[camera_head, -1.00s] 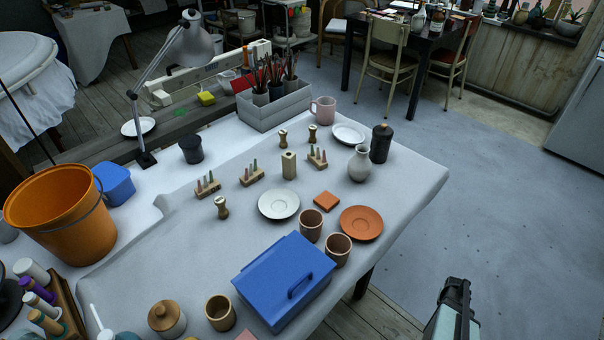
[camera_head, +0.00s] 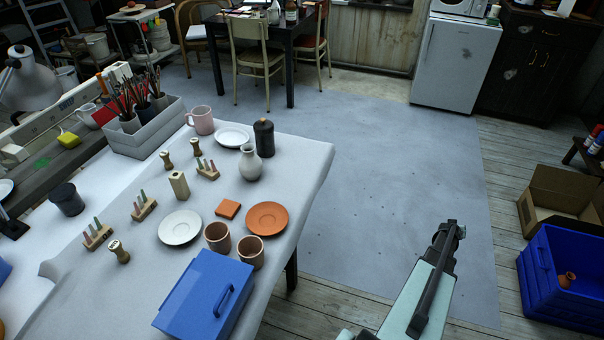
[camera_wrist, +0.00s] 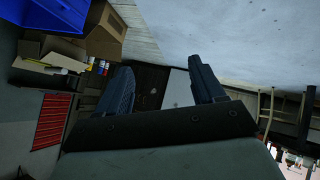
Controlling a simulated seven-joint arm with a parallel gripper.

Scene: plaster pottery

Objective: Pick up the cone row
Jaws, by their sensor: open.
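Three cone rows stand on the white-covered table in the head view, each a small wooden block with several coloured cones. One cone row (camera_head: 97,236) is at the near left, another cone row (camera_head: 143,207) is behind it, and a third cone row (camera_head: 207,170) is farther back by the white vase. My gripper (camera_head: 448,232) is to the right of the table, over the floor, well apart from all of them. In the wrist view my gripper (camera_wrist: 162,82) has its two dark fingers spread with nothing between them. No cone row can be made out in the wrist view.
A blue toolbox (camera_head: 205,297), brown cups (camera_head: 217,237), an orange saucer (camera_head: 267,218), a white plate (camera_head: 180,227), a white vase (camera_head: 251,163) and a black bottle (camera_head: 264,138) stand around the rows. A blue crate (camera_head: 570,290) is at right. Floor between is clear.

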